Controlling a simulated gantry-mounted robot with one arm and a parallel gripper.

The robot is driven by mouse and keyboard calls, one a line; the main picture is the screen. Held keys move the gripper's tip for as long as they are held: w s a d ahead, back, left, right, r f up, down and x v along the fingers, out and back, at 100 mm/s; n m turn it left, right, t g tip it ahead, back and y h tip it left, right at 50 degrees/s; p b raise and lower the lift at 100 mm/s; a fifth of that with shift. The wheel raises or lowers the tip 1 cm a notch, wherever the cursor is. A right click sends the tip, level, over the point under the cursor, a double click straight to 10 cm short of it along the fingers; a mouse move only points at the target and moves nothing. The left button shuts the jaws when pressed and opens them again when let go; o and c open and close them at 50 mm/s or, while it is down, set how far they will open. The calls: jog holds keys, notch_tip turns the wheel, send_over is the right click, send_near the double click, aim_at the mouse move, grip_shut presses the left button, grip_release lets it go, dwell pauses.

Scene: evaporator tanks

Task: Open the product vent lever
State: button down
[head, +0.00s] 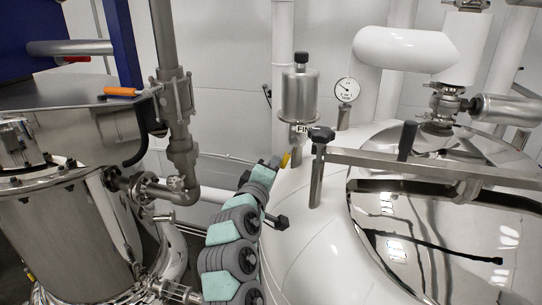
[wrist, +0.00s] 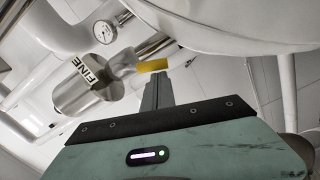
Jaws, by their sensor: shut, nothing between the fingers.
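A small yellow lever (head: 285,160) shows just beyond the tip of my gripper (head: 275,163), below a steel canister marked "FINE" (head: 300,95). In the wrist view the yellow lever (wrist: 152,65) sticks out from the canister's narrow end, close by the fingertips (wrist: 160,76). My gripper is shut and empty. I cannot tell whether the fingertips touch the lever. No label shows on the lever. The gripper and wrist hide part of what lies below it in the head view.
An orange-handled lever (head: 122,91) sits on piping at the left. A white tank (head: 310,245) with a polished lid (head: 440,245) and a grey clamp bar (head: 400,165) stands at the right. A steel vessel (head: 65,235) stands left.

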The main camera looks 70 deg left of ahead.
jog(key=shift+w+d+f+n+p, duration=0.3)
jog(key=shift+w+n+p, duration=0.2)
jog(key=shift+n, duration=0.5)
jog(key=shift+w+d+f+n+p, duration=0.3)
jog(key=shift+w+n+p, duration=0.15)
jog(key=shift+n, duration=0.55)
jog(key=shift+w, duration=0.1)
jog(key=s+d+p, duration=0.6)
jog(key=s+p, duration=0.1)
jog(key=s, duration=0.2)
jog(key=shift+s+d, duration=0.3)
jog(key=shift+s, duration=0.1)
